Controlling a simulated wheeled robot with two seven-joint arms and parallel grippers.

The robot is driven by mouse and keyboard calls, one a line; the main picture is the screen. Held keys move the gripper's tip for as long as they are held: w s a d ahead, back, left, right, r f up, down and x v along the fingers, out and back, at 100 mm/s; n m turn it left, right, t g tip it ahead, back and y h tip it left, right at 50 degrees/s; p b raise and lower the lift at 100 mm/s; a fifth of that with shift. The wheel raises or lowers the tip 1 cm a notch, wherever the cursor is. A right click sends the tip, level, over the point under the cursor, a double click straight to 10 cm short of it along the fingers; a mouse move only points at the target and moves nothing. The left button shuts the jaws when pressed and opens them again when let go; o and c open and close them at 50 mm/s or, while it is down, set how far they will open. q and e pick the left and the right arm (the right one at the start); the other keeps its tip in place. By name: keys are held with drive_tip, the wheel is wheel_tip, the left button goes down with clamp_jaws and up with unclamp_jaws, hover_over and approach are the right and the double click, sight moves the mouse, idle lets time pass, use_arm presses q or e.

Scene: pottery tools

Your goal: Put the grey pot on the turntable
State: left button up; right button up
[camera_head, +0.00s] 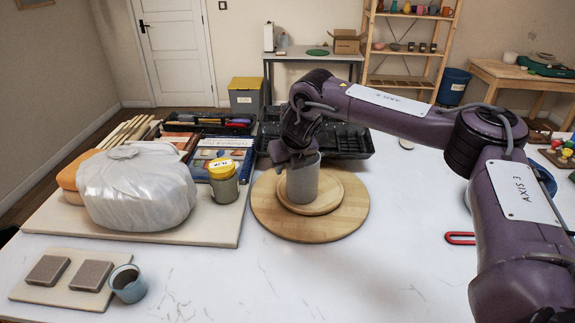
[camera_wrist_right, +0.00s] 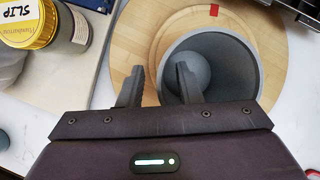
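The grey pot (camera_head: 303,183) stands upright on the smaller upper disc of the round wooden turntable (camera_head: 345,222). In the right wrist view, I look down into the open mouth of the grey pot (camera_wrist_right: 233,62), and the turntable (camera_wrist_right: 125,42) lies around it. My right gripper (camera_wrist_right: 160,78) is open at the pot's near-left rim. One finger is over or inside the mouth and the other is outside the wall, with a gap between them. In the head view, my right gripper (camera_head: 300,160) is at the pot's top. My left gripper is out of view.
A board (camera_head: 215,238) left of the turntable holds a plastic-wrapped lump (camera_head: 138,190) and a yellow-lidded jar (camera_head: 223,182). Black trays (camera_head: 350,141) stand behind. A small cup (camera_head: 128,284) is front left. The white table (camera_head: 330,280) is clear in front.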

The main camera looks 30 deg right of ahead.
drive_tip(key=v, duration=1.2)
drive_tip(key=shift+a, duration=0.1)
